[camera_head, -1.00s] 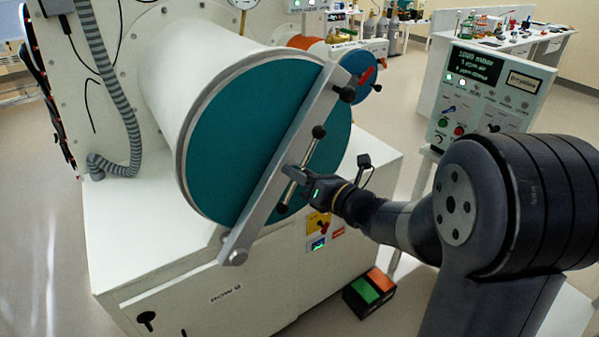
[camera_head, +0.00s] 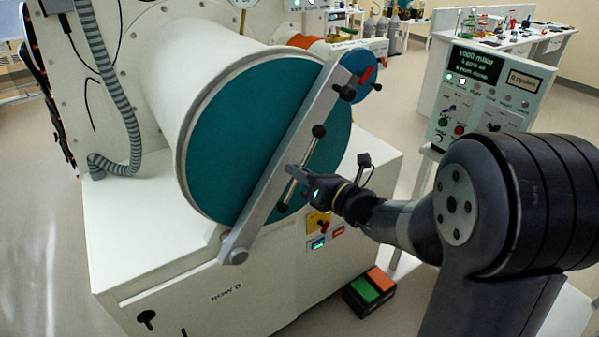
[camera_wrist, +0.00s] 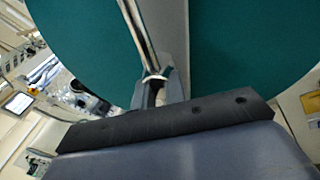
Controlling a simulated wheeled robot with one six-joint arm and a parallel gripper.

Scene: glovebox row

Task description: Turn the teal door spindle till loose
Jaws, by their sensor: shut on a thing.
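The teal round door (camera_head: 240,140) closes the end of a white cylinder, with a grey clamp bar (camera_head: 262,205) lying slantwise across it. The spindle is a thin metal bar (camera_head: 308,155) with black ball ends, standing at the middle of the clamp bar. My gripper (camera_head: 297,173) is at the spindle bar, shut on it near its middle. In the wrist view the metal bar (camera_wrist: 138,35) runs down into the jaws (camera_wrist: 158,92), with the teal door (camera_wrist: 85,35) behind. The threaded part of the spindle is hidden.
A control panel box (camera_head: 489,95) stands at the right. A green and orange pedal (camera_head: 369,290) lies on the floor below. A grey hose (camera_head: 115,90) hangs at the left. A smaller blue door (camera_head: 362,75) is behind. The floor at lower left is clear.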

